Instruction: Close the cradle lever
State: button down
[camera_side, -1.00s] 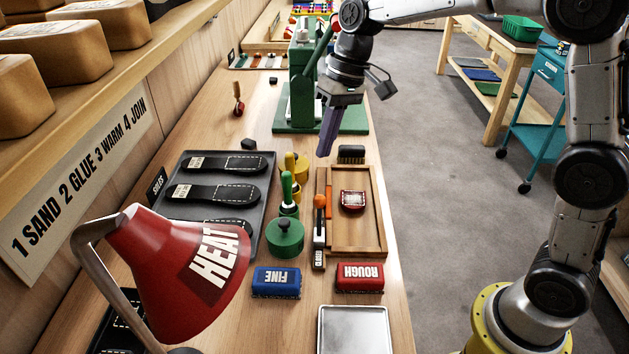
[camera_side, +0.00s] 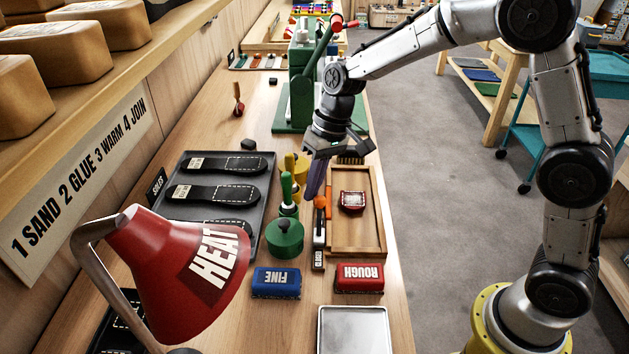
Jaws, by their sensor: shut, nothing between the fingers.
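A green press (camera_side: 287,125) stands at the back of the bench. Its long green lever (camera_side: 320,50) slants up to the right and ends in a red knob (camera_side: 337,21). A slim dark tool with an orange knob (camera_side: 320,202) lies along the left edge of a wooden tray (camera_side: 369,240). I cannot tell which of these levers is the cradle's. My gripper (camera_side: 313,194) is shut and empty, its purple fingers pointing down. It hovers in front of the press, close to the orange knob; whether it touches the knob cannot be told.
A green-handled tool (camera_side: 287,188) and a green pot (camera_side: 284,238) stand just left of my fingers. Blue FINE (camera_side: 276,282) and red ROUGH (camera_side: 360,278) blocks, a metal tray (camera_side: 353,330) and a red heat lamp (camera_side: 185,265) are nearer.

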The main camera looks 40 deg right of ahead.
jog(key=shift+s+a, duration=0.1)
jog(key=shift+s+a+r+t, duration=0.1)
jog(key=shift+s+r+t, duration=0.05)
jog(key=shift+t, duration=0.15)
jog(key=shift+s+a+r+t+h, duration=0.3)
jog(key=shift+t+h, duration=0.1)
jog(key=shift+h, duration=0.2)
jog(key=s+a, duration=0.1)
jog(key=s+a+t+h, duration=0.2)
jog(key=s+a, duration=0.1)
jog(key=shift+r+n, duration=0.3)
jog(key=shift+r, duration=0.05)
dwell(0.5)
jog(key=shift+r, duration=0.15)
jog(key=shift+r, duration=0.7)
